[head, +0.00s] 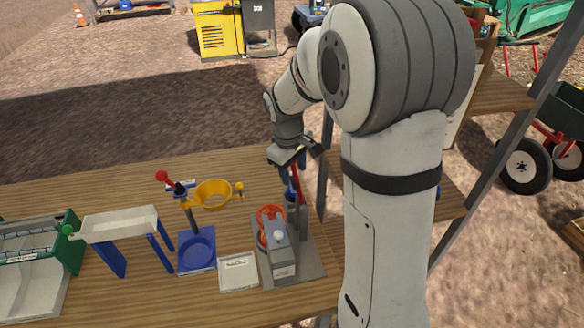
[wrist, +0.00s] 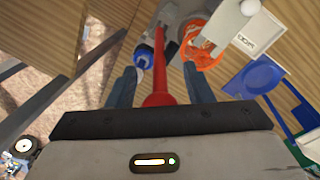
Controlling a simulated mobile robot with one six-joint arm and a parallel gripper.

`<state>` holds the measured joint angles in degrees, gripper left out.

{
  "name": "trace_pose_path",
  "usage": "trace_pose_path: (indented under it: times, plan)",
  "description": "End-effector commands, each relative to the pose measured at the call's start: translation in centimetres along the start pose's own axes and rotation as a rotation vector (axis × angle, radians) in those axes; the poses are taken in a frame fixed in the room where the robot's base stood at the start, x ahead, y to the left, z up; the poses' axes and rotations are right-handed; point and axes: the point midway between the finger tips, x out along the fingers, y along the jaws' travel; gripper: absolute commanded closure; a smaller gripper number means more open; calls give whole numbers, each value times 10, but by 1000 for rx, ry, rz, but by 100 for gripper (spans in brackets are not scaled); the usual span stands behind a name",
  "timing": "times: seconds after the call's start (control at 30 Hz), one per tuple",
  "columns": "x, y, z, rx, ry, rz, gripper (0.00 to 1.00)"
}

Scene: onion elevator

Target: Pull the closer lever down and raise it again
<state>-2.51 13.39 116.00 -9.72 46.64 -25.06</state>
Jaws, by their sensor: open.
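A grey machine (head: 281,262) with an orange ring-like part (head: 270,226) stands near the table's right end. A red lever (head: 297,187) rises from its back right side, roughly upright; I take it to be the closer lever. My gripper (head: 297,160) is over the lever's top end. In the wrist view, the open fingers of my gripper (wrist: 159,82) stand on either side of the red lever (wrist: 158,88). I cannot tell whether either finger touches it. The lever's top end is partly hidden by my gripper.
Left of the machine are a white labelled card (head: 238,272), a blue stand (head: 197,251), a yellow funnel (head: 212,193) and a white tray (head: 119,224) on blue legs. Another lever with a red knob (head: 162,176) stands by the blue stand. A metal post (head: 500,150) is at the right.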

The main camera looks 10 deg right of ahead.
Motion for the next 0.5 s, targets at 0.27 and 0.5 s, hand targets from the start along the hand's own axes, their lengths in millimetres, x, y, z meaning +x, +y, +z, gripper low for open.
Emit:
trace_pose_path:
  times: [0.27, 0.5]
  plan:
    - [0, 0, 0, -1, 0, 0, 62]
    - [0, 0, 0, -1, 0, 0, 82]
